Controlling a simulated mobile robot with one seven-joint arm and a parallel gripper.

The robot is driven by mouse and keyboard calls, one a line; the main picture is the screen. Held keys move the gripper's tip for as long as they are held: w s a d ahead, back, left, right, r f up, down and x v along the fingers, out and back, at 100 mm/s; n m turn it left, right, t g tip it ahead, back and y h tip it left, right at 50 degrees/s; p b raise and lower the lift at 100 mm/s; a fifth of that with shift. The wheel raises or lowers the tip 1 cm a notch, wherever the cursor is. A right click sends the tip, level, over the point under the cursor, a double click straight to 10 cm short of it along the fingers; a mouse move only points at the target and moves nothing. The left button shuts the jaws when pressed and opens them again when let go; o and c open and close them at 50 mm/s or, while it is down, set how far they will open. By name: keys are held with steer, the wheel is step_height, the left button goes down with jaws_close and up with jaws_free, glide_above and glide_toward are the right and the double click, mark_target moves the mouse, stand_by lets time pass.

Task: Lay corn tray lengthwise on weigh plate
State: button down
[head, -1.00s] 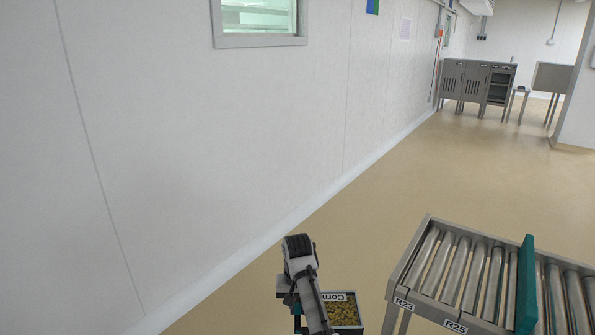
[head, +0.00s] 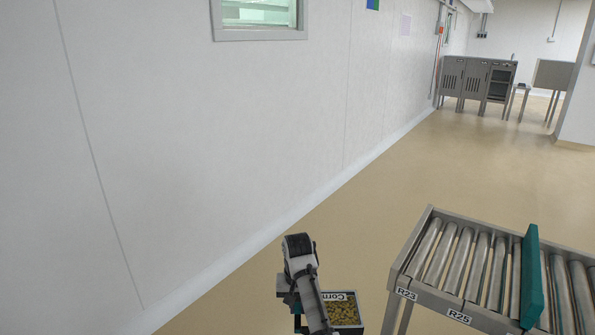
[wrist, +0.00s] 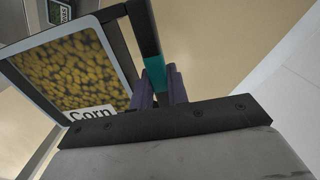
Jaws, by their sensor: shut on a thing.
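The corn tray (head: 344,312) is a shallow tray of yellow kernels with a white "Corn" label, at the bottom of the head view beside my arm. It also shows at the left of the wrist view (wrist: 68,70). A dark bar with a teal part (wrist: 155,76) runs along its side. My gripper (wrist: 160,90), with purple fingers, is shut on this teal part and carries the tray over the floor, left of the roller conveyor. In the head view my arm hides the fingers. I cannot make out the weigh plate in either view.
A roller conveyor (head: 441,243) with labels R23 and R25 stands at the lower right, with an upright teal plate (head: 531,276) across it. A white wall (head: 200,150) runs along the left. Steel cabinets (head: 475,80) stand far back. The floor (head: 400,180) between is clear.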

step_height(320, 180, up, 4)
steer(key=p, duration=0.2)
steer(key=shift+r+p, duration=0.1)
steer(key=shift+p, duration=0.3)
step_height(320, 180, down, 15)
steer(key=b, duration=1.2)
